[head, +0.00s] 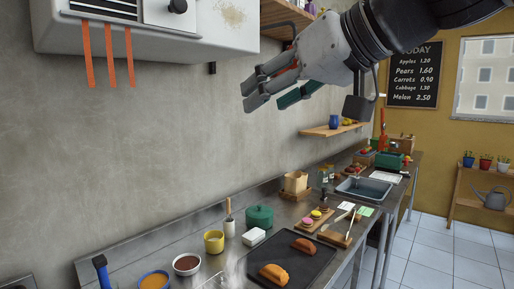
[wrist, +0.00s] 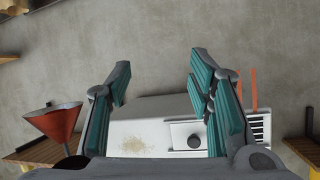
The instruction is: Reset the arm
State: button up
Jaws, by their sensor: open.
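My gripper (head: 277,92) is raised high in the head view, in front of the plain wall and above the counter. Its fingers point left and are spread apart with nothing between them. In the wrist view my gripper (wrist: 160,85) shows two teal-padded fingers, wide open and empty. Behind them is a white wall unit (wrist: 150,110) with a dark knob. The same white unit (head: 160,30) hangs at the upper left in the head view, with orange strips hanging from it.
A steel counter (head: 215,262) runs below, with a dark tray (head: 318,262) of loaves, a green pot (head: 259,216), a yellow pot (head: 214,241) and bowls. A wall shelf (head: 330,130) and chalkboard (head: 413,75) are behind my arm. A red funnel (wrist: 52,122) shows left in the wrist view.

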jog(key=s+d+f+m+g+h, duration=0.1)
jog(key=s+d+f+m+h, duration=0.1)
jog(key=s+d+f, duration=0.3)
jog(key=s+d+f+m+g+h, duration=0.2)
jog(key=s+d+f+h, duration=0.2)
jog(key=f, duration=1)
jog(key=s+d+f+m+g+h, duration=0.2)
jog(key=s+d+f, duration=0.6)
jog(key=f, duration=0.1)
jog(key=shift+s+f+h, duration=0.15)
jog(key=shift+f+h, duration=0.2)
jog(key=shift+h, duration=0.05)
jog(key=shift+a, duration=0.2)
